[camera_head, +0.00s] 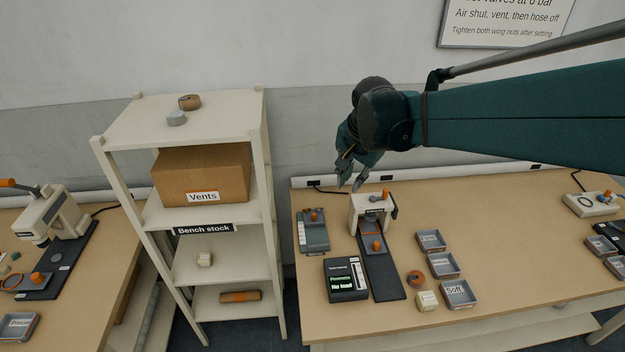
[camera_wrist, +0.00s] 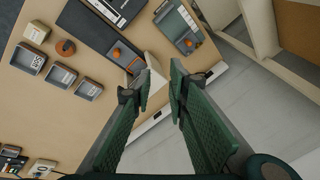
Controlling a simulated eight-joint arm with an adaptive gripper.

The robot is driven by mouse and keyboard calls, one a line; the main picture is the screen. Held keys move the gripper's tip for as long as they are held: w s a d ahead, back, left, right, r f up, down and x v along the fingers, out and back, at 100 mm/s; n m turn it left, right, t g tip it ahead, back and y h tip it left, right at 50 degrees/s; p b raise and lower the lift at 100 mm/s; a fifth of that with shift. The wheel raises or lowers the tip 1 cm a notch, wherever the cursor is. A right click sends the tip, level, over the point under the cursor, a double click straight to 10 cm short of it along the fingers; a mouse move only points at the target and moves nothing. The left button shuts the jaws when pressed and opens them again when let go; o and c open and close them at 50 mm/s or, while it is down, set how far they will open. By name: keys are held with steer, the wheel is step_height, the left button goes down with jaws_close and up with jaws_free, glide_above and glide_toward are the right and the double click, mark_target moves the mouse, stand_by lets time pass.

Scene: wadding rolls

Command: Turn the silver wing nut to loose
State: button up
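A cream bench fixture (camera_head: 358,214) stands at the back of the table with a dark base plate (camera_head: 386,277) running forward from it. A small silver-grey part on its top (camera_head: 376,198) may be the silver wing nut, but it is too small to tell which way it is turned. My gripper (camera_head: 351,183) is above and just left of the fixture, pointing down, apart from it. In the wrist view the two green fingers (camera_wrist: 160,86) are spread with nothing between them. The left finger partly hides the fixture (camera_wrist: 155,69) there.
A black display box (camera_head: 346,279) reading "No load" and a grey device (camera_head: 313,231) stand left of the base plate. Several small grey trays (camera_head: 443,265) and an orange-and-dark roll (camera_head: 416,278) lie to the right. A cream shelf (camera_head: 183,118) stands left of the table.

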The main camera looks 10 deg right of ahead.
steer(key=w+a+f+m+g, duration=0.1)
steer(key=w+f+m, duration=0.2)
steer(key=w+f, duration=0.4)
steer(key=w+a+f+m+g, duration=0.1)
steer(key=w+a+f+m, duration=0.1)
steer(key=w+f, duration=0.5)
steer(key=w+a+f+m+g+p, duration=0.1)
steer(key=w+f+m, duration=0.3)
steer(key=w+f, duration=0.4)
steer(key=shift+w+a+g, duration=0.1)
steer(key=shift+a+g, duration=0.2)
steer(key=shift+a, duration=0.35)
steer(key=shift+f, duration=0.2)
steer(key=shift+f+b, duration=0.3)
steer(key=shift+f, duration=3.45)
steer(key=shift+c, duration=0.7)
jaws_close()
